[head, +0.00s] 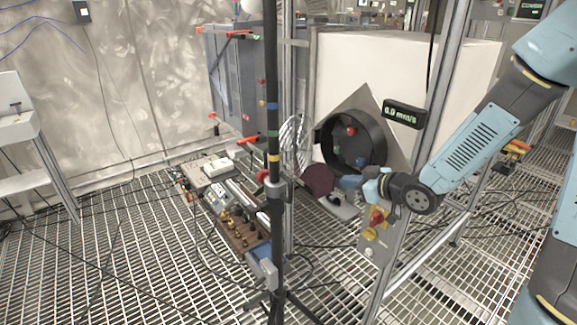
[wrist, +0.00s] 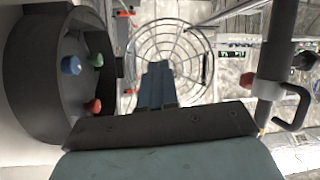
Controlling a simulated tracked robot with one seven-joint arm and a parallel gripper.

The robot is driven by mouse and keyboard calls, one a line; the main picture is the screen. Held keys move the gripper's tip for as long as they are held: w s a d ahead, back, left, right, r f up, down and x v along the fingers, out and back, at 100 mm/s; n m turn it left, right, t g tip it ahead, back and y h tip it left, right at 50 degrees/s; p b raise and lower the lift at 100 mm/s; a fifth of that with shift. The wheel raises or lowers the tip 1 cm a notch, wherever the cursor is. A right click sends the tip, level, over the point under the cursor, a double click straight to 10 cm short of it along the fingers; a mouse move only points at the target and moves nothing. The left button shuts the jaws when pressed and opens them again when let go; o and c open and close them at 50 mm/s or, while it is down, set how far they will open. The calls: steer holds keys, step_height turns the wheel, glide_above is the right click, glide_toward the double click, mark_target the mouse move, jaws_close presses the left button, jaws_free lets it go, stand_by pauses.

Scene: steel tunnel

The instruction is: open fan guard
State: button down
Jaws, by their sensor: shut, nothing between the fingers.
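The round wire fan guard (head: 295,141) stands swung out to the left of the black fan housing (head: 324,134), edge turned towards the head camera. The housing's front is uncovered, with coloured knobs inside. In the wrist view the guard (wrist: 205,50) faces me as rings and spokes beyond my fingers, and the housing (wrist: 28,75) is close at the left with blue, green and red knobs. My gripper (wrist: 157,68) is shut and empty, in front of the guard in that view. Whether the fingertips touch the wires I cannot tell. The head view hides the fingertips.
A dark upright pole (head: 273,100) with a clamp stands in front of the guard; it is close at the right in the wrist view (wrist: 278,45). A bench of instruments (head: 240,228) is left of it. A display (head: 403,114) hangs right of the housing. Cables cross the grated floor.

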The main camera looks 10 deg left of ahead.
mark_target(289, 164)
steer(key=a+y, duration=0.2)
steer(key=a, duration=0.4)
steer(key=w+a+r+y, duration=0.1)
steer(key=a, duration=0.4)
steer(key=a+g+y, duration=0.1)
steer(key=a+y, duration=0.1)
steer(key=a, duration=0.4)
steer(key=shift+w+a+r+n+y, duration=0.3)
steer(key=shift+w+r+n, duration=0.1)
steer(key=shift+w, duration=0.15)
